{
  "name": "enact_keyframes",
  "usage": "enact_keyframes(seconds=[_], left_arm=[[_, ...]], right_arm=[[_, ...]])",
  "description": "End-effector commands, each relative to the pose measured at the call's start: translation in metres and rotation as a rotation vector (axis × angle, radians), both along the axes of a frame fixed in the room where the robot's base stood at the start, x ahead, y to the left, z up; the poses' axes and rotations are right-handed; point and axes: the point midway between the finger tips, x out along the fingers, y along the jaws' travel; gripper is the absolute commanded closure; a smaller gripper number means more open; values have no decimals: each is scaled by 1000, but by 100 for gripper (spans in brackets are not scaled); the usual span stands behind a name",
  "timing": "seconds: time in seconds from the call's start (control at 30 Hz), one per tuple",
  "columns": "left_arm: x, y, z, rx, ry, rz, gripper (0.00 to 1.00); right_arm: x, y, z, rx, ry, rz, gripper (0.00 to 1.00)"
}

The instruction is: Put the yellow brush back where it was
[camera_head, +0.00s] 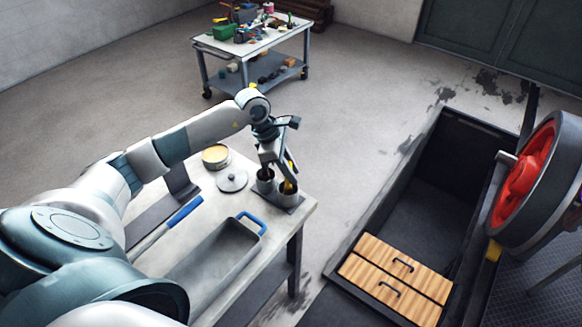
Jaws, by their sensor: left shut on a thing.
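The yellow brush (288,186) shows as a small patch of yellow at the tip of my left gripper (287,172), in the camera_head view. My left gripper is shut on it and points down over the far right corner of the table. Two grey metal cups (265,184) stand there on a dark base, and the yellow part is at the mouth of the right-hand cup (289,198). I cannot tell how deep the brush sits in that cup. The rest of the brush is hidden by the gripper. My right gripper is not in view.
The table (206,205) also holds an open tin with yellowish contents (215,155), a round lid (232,180), a blue-handled tool (184,213) and a grey tray (217,262). A floor pit (440,170) with wooden covers (395,280) lies to the right. A cluttered cart (252,45) stands behind.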

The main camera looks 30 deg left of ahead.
Motion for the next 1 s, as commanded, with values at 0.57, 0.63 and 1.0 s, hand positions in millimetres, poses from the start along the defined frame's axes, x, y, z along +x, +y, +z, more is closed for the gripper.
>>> enact_keyframes(seconds=[0.57,0.63,1.0], left_arm=[[0,0,-3,0,0,0,61],[0,0,-3,1,0,0,61],[0,2,2,2,-2,0,61]], right_arm=[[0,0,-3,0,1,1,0],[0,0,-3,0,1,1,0],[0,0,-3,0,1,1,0]])
